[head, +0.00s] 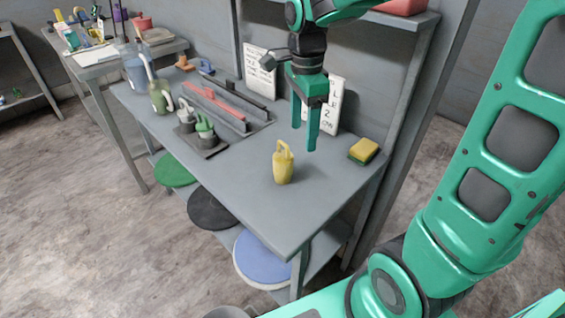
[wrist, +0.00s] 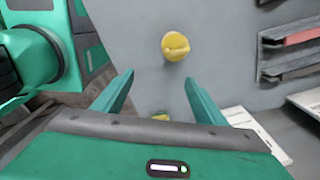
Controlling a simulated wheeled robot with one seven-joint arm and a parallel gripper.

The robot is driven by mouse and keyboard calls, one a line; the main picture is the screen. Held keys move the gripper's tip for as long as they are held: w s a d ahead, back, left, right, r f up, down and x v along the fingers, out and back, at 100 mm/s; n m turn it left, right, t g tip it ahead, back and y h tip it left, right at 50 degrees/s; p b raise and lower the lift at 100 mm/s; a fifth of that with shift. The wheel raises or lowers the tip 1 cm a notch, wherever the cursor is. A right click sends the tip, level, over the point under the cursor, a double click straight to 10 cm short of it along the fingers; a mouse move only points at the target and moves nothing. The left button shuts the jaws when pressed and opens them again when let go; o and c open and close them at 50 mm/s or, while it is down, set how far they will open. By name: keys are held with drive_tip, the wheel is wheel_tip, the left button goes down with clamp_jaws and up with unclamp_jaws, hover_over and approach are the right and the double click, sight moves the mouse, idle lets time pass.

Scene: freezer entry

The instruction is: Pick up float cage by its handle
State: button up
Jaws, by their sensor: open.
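A small yellow container with a loop handle on top, which I take to be the float cage (head: 283,166), stands upright on the grey table near its front right part. From above it shows as a round yellow shape with a bar across it in the wrist view (wrist: 175,47). My gripper (head: 305,138) is open, fingers pointing down, above the table and behind and slightly right of the yellow container. In the wrist view the fingers (wrist: 160,85) are apart with nothing between them, and the container lies beyond their tips. Nothing touches it.
A yellow and green sponge (head: 364,151) lies at the table's right. White signs (head: 262,72) lean at the back. Racks with red and black bars (head: 215,107), a green jug (head: 160,98) and small green-and-grey items (head: 204,130) stand left. The table (head: 262,205) is clear around the container's front.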

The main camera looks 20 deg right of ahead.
sight(279, 154)
drive_tip(key=w+a+m, duration=0.1)
drive_tip(key=w+a, duration=0.1)
drive_tip(key=a, duration=0.1)
drive_tip(key=w+a+m, duration=0.1)
drive_tip(key=shift+a+f+m, duration=0.25)
drive_tip(key=shift+a+m, duration=0.05)
drive_tip(key=shift+a, duration=0.1)
wheel_tip(279, 154, down, 11)
drive_tip(key=shift+w+r, duration=0.15)
drive_tip(key=shift+c, duration=0.5)
drive_tip(key=c, duration=1)
